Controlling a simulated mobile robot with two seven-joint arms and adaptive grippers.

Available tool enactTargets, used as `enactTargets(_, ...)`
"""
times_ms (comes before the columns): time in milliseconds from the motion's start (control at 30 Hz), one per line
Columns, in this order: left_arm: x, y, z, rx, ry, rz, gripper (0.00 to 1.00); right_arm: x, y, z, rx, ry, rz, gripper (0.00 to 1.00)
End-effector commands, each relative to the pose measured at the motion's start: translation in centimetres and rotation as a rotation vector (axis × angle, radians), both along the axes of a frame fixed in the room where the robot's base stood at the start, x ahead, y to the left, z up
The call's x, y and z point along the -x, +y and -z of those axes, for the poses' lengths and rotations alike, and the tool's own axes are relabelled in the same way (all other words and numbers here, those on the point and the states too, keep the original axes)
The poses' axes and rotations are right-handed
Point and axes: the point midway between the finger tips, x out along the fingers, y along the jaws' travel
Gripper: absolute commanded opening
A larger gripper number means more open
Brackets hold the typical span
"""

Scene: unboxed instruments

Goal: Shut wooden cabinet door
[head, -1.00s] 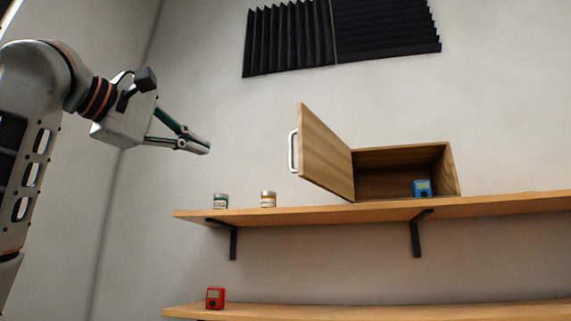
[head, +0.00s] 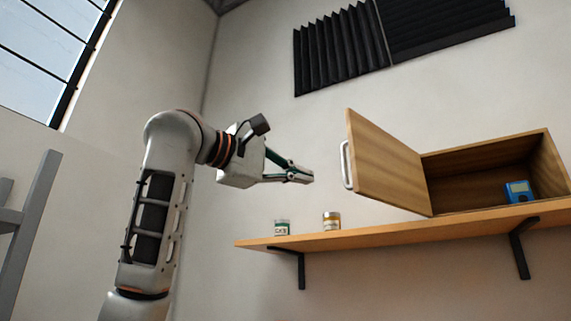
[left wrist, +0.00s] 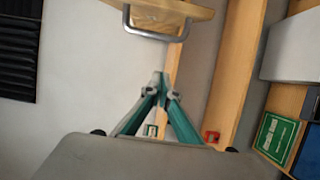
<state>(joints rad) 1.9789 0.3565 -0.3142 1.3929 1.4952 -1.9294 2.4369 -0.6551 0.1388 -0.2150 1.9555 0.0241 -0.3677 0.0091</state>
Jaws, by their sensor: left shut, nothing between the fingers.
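The wooden cabinet (head: 480,180) sits on the upper shelf at the right of the head view. Its door (head: 385,165) stands wide open, swung out to the left. A white handle (head: 346,165) is on the door's free edge. My left gripper (head: 308,176) is shut and empty, a short way left of the handle and apart from it. In the left wrist view the shut fingertips (left wrist: 160,80) point toward the handle (left wrist: 158,34) and door edge (left wrist: 170,10). A blue device (head: 518,191) is inside the cabinet. My right gripper is not in view.
The wooden shelf (head: 400,232) holds a green-labelled jar (head: 282,228) and an orange-labelled jar (head: 332,221) below my left gripper. A red device (left wrist: 211,136) and a green box (left wrist: 276,137) show in the left wrist view. Black foam panels (head: 400,40) hang above.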

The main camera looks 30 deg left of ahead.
Motion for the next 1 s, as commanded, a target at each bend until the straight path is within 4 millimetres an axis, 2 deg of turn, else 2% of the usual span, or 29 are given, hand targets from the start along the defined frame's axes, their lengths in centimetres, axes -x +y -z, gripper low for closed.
enactTargets(167, -3.1, -1.5, -0.2, 0.000, 0.002, 0.001, 0.00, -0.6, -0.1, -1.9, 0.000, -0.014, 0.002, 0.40)
enactTargets(300, -2.3, -3.6, -0.1, -0.002, -0.002, 0.001, 0.00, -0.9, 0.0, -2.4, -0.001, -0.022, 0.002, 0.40)
enactTargets(467, -2.1, -4.9, 0.0, -0.001, 0.000, 0.000, 0.00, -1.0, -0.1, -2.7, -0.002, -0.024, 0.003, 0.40)
enactTargets(1000, -2.0, -5.2, 0.1, 0.000, 0.000, -0.002, 0.00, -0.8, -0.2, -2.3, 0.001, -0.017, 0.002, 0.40)
